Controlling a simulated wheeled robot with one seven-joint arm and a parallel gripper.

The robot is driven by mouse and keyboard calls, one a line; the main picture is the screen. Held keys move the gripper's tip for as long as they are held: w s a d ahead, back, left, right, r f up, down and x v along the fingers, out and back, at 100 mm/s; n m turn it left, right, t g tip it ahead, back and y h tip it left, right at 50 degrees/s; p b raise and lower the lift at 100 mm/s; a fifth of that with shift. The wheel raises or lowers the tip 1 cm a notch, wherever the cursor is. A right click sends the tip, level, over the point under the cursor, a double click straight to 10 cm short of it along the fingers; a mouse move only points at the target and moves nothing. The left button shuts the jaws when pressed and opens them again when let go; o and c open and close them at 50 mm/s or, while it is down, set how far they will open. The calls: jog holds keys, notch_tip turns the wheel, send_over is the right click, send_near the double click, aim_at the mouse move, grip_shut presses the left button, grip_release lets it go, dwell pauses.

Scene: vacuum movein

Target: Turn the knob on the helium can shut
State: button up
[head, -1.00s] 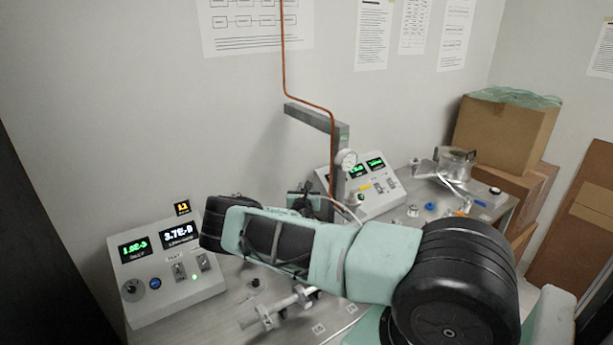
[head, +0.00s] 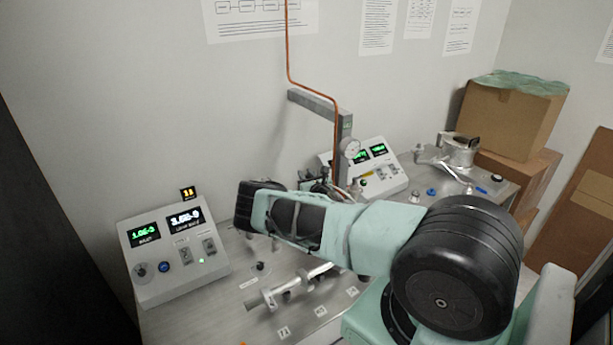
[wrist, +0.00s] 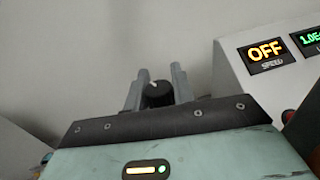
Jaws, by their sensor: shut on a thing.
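A small black knob (wrist: 157,95) with a white pointer line shows in the wrist view, between the two grey fingers of my gripper (wrist: 157,80). The fingers are shut on the knob's sides, and the pointer line is toward its top. The helium can's body cannot be made out in the wrist view; my gripper's housing covers the lower part. In the head view my arm hides the knob and the fingertips.
A console with an OFF display (wrist: 265,50) stands close on the right in the wrist view. A left console (head: 172,250), a metal post (head: 345,135) with a gauge, a rear console (head: 380,172) and cardboard boxes (head: 513,110) surround my arm.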

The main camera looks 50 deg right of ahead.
jog(key=shift+r, duration=0.1)
jog(key=o, duration=1)
jog(key=b+v, duration=0.6)
jog(key=v, duration=1.1)
jog(key=shift+s, duration=0.15)
